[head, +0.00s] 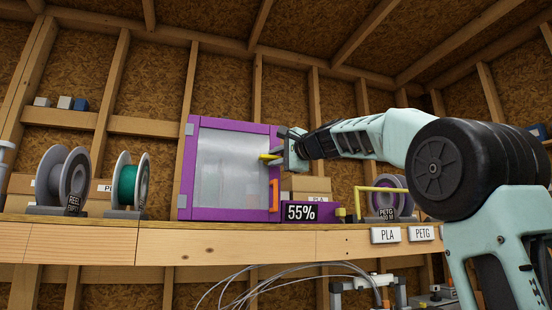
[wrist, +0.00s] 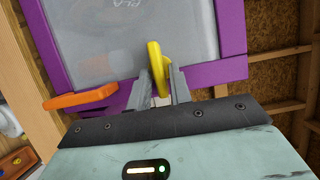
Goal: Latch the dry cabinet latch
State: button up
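The dry cabinet (head: 186,165) is a purple box with a cloudy clear door, standing on the shelf. Its yellow latch (head: 268,157) is at the door's right edge, above the orange handle (head: 275,196), and lies nearly level in the head view. In the wrist view the yellow latch (wrist: 154,60) sits between the two grey fingers, with the orange handle (wrist: 80,98) to the left. My gripper (head: 281,153) is at the latch. Its fingers (wrist: 160,80) look closed on it. The latch's lower part is partly hidden by the fingers.
A purple humidity display (head: 322,212) reading 55% sits right of the cabinet. Spools (head: 127,182) stand to the left, and a PETG spool (head: 388,198) behind a yellow bar (head: 380,189) is at the right. The wooden shelf edge (head: 150,243) runs along the front.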

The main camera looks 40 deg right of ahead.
jog(key=shift+o, duration=0.6)
jog(key=shift+s, duration=0.3)
jog(key=s+d+b, duration=0.2)
jog(key=s+b, duration=0.3)
jog(key=s, duration=1.1)
jog(key=shift+s+b, duration=0.35)
jog(key=shift+b, duration=0.05)
jog(key=shift+f, duration=0.1)
